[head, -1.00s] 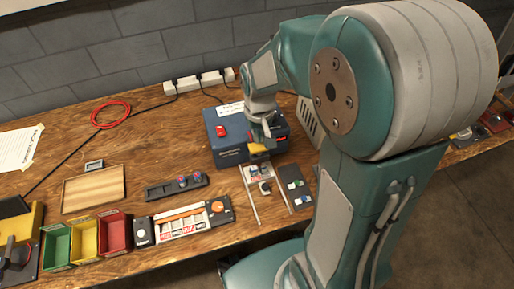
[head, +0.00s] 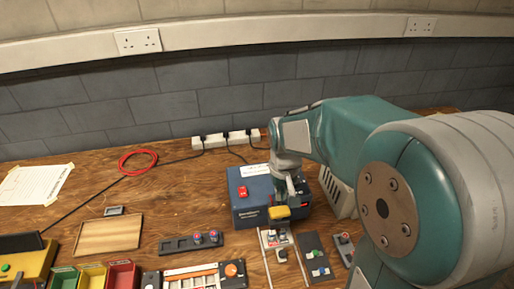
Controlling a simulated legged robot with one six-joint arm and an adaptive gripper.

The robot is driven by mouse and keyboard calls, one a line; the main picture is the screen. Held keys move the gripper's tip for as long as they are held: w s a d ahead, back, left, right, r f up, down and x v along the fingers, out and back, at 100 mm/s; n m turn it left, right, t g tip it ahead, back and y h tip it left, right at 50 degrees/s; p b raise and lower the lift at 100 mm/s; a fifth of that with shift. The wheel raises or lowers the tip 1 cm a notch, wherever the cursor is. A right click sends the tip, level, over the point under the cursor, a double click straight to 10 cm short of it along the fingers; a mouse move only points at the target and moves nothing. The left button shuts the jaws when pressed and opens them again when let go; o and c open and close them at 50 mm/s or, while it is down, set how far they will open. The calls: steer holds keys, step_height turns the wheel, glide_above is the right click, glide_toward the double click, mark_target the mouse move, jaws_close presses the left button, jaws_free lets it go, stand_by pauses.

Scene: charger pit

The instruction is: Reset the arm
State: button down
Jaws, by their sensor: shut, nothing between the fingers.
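My gripper (head: 279,212) points down in front of the blue box (head: 245,187) with a red switch, near the middle of the bench. Its yellow-tipped fingers are shut with nothing between them. It is above the far end of a small light-coloured unit (head: 271,239) with two rails. My teal arm reaches in from the right and hides part of the bench behind it.
Coloured bins (head: 122,275) and a wooden tray (head: 107,236) are at the left. A dark strip (head: 175,246) with red-topped pieces, a dark panel (head: 315,256), a power strip (head: 225,138) and a red cable coil (head: 138,160) lie around. Bare wood shows at the centre left.

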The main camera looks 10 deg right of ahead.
steer(key=s+r+t, duration=0.5)
steer(key=s+r, duration=0.7)
steer(key=s, duration=0.2)
steer(key=shift+r+t, duration=0.25)
steer(key=shift+t, duration=0.05)
stand_by(0.7)
